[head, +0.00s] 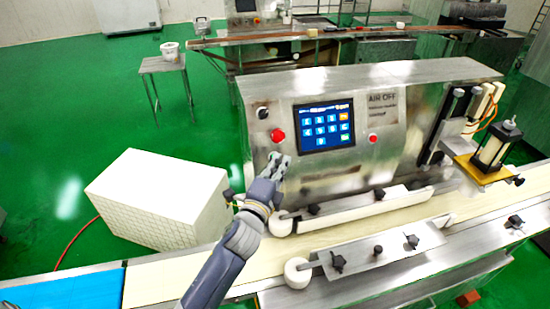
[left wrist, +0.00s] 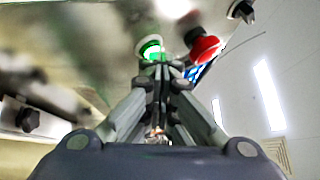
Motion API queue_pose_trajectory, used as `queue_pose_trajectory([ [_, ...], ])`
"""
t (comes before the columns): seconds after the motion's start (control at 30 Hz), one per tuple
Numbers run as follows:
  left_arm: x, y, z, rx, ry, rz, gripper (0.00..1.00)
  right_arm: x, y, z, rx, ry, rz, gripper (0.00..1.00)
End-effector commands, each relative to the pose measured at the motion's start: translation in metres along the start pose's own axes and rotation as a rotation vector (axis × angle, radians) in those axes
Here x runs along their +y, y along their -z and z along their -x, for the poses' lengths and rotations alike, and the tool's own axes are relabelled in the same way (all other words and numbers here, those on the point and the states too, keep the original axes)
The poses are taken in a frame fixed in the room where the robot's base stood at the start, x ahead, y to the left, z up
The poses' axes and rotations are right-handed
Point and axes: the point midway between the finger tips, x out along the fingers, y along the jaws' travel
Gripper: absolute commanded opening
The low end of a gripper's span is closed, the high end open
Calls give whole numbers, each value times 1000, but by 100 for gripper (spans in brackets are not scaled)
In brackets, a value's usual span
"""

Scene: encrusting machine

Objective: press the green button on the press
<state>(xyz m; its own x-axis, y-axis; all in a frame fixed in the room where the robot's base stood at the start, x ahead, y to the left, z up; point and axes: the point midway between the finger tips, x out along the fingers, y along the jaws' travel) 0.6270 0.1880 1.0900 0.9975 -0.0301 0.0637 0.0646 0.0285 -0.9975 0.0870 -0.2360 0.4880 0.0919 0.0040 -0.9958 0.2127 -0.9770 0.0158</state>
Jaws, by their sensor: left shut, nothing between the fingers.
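The press (head: 430,85) is a metal machine with a lit blue touch screen (head: 325,125) on its front panel. In the left wrist view the green button (left wrist: 150,48) glows green inside a pale ring, just beyond my fingertips. In the head view the green button cannot be made out; my gripper covers that part of the panel. My left gripper (head: 279,160) is shut and empty, pointing at the panel below the red button (head: 278,135). Its fingertips (left wrist: 165,66) overlap the lower edge of the green button in the wrist view; whether they touch it I cannot tell.
The red button also shows right of the green one in the wrist view (left wrist: 204,48). A black knob (head: 262,113) sits above it. The conveyor belt (head: 350,240) with guide rails runs below the panel. A white box (head: 160,200) stands left of the press.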

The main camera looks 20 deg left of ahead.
Motion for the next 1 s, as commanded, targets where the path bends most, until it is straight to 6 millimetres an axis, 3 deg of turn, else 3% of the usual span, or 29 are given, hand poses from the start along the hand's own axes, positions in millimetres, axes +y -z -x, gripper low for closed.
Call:
queue_pose_trajectory([
  [0.7,-10,8,13,-1,0,0,0,0,1,9,0,0,0,28],
  [1.0,-24,23,32,0,-2,2,0,0,2,22,0,0,1,28],
])
